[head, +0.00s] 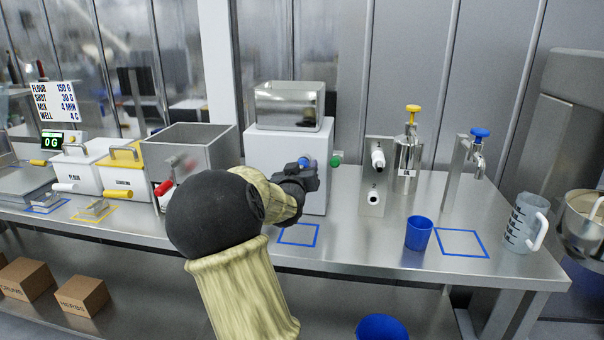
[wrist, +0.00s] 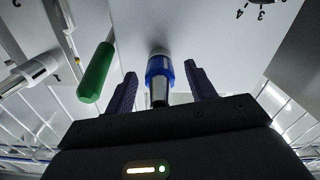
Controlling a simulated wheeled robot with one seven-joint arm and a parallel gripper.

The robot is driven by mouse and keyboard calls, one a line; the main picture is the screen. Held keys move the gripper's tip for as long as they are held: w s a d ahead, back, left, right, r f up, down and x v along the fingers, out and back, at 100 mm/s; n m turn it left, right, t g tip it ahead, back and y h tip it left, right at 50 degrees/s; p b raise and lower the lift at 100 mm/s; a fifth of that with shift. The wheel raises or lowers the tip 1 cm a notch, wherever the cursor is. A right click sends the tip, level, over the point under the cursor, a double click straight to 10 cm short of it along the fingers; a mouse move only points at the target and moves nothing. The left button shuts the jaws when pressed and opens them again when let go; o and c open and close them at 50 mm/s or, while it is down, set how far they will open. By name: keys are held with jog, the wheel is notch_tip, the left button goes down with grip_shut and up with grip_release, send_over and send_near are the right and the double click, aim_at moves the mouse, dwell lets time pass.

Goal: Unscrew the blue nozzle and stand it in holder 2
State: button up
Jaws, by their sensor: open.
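The blue nozzle (head: 304,161) sits on the front of a white machine (head: 262,152) with a steel top. In the wrist view the blue nozzle (wrist: 159,70) has a blue collar and a grey tip, and still joins the white face. My gripper (wrist: 162,84) is open, with one purple finger on each side of the nozzle and visible gaps. In the head view my gripper (head: 312,178) partly covers the nozzle. A steel stand (head: 377,179) to the right carries marks 1 and 2. The lower place, holder 2 (head: 373,197), shows a white, dark-ended cylindrical part.
A green handle (wrist: 97,72) projects close to my left finger in the wrist view. Blue (head: 480,133) and yellow-topped (head: 409,145) dispensers, a blue cup (head: 419,233) and a jug (head: 525,223) stand to the right. A blue-outlined square (head: 298,234) on the counter is empty.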

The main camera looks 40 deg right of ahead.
jog(key=shift+f+m+b, duration=0.2)
jog(key=shift+m+b, duration=0.8)
jog(key=shift+b, duration=0.1)
jog(key=shift+r+m, duration=0.2)
jog(key=shift+m, duration=0.3)
